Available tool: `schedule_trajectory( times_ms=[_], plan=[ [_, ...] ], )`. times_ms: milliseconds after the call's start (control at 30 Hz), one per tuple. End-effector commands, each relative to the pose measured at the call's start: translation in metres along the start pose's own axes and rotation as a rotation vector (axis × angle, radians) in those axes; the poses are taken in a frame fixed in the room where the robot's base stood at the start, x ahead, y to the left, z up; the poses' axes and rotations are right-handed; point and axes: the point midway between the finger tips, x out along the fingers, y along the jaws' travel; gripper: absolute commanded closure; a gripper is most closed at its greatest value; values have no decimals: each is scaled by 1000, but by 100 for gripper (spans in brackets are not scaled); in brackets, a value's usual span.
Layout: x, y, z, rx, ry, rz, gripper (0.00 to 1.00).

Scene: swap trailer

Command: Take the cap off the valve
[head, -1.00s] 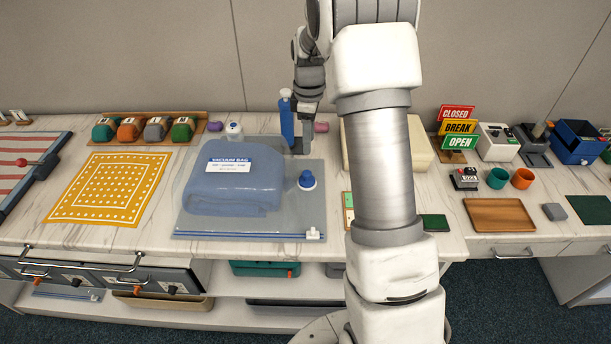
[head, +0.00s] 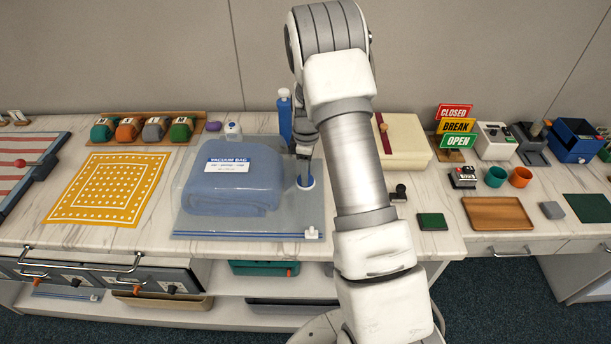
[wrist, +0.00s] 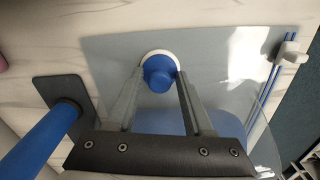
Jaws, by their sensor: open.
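The vacuum bag (head: 190,228) lies flat on the counter with a folded blue item inside and a label on top. Its valve (wrist: 157,55) shows as a white ring at the bag's right part, with the blue cap (wrist: 159,74) seated on it. My gripper (wrist: 158,76) is open, with one finger on each side of the cap; I cannot tell whether either finger touches it. In the head view my gripper (head: 304,181) is down over the cap and hides most of it.
A blue upright pump (wrist: 42,138) on a dark base stands close to my gripper's left. A slider clip (head: 311,233) sits on the bag's front edge. Patterned yellow cloth (head: 110,190) lies left.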

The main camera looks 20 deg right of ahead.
Motion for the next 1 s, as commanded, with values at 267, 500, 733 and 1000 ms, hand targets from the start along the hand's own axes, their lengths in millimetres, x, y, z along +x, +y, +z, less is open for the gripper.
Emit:
schedule_trajectory(
  times_ms=[267, 500, 733, 1000],
  plan=[
    [0, 0, 0, 0, 0, 1, 59],
    [0, 0, 0, 0, 0, 1, 100],
    [0, 0, 0, 0, 0, 1, 100],
    [-8, 1, 0, -1, 1, 2, 100]
  ],
)
